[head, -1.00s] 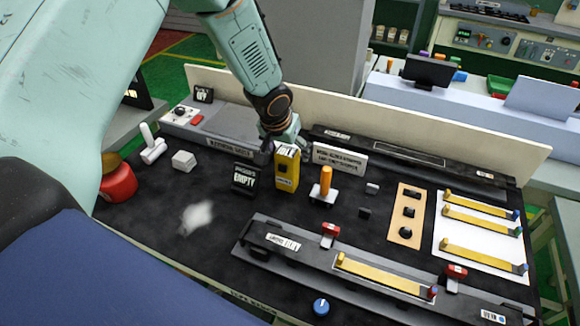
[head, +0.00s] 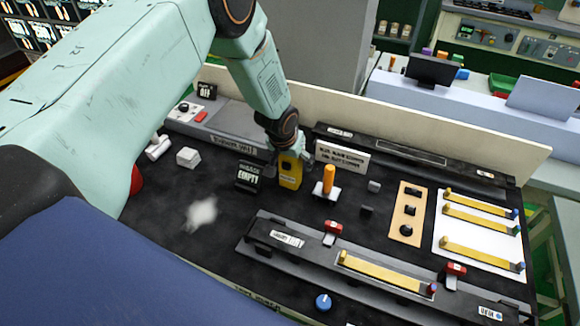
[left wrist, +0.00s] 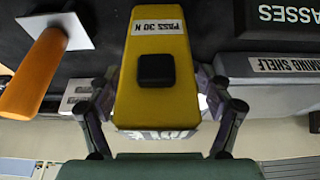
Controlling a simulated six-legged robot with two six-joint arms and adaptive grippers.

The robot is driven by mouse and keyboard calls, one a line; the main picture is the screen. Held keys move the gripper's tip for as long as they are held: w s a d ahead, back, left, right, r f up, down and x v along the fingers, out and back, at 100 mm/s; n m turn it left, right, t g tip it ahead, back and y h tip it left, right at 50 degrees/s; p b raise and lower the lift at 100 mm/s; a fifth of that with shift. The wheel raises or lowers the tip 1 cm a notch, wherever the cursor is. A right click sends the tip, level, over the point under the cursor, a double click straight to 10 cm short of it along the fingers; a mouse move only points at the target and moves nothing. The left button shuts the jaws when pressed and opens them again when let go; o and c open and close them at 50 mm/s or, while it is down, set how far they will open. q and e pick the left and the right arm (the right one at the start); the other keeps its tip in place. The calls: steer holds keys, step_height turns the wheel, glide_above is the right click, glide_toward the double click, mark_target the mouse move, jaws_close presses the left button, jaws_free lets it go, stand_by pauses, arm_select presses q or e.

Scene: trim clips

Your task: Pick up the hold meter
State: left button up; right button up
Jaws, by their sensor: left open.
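The hold meter is a yellow block (head: 290,174) with a black square button and a "PASS 30 N" label. My left gripper (head: 288,150) is at the meter's top and back in the head view. In the left wrist view its open fingers (left wrist: 163,112) lie on either side of the meter. Whether they touch it I cannot tell. My right gripper is not in view.
An orange-handled tool (head: 328,182) on a white base stands just right of the meter. A white sign (head: 342,157) stands behind. A long rail fixture (head: 300,258) lies in front.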

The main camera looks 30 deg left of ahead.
arm_select(q)
steer(key=shift+d, duration=0.15)
steer(key=shift+c, duration=1.3)
steer(key=c, duration=0.6)
steer(key=shift+c, duration=1.2)
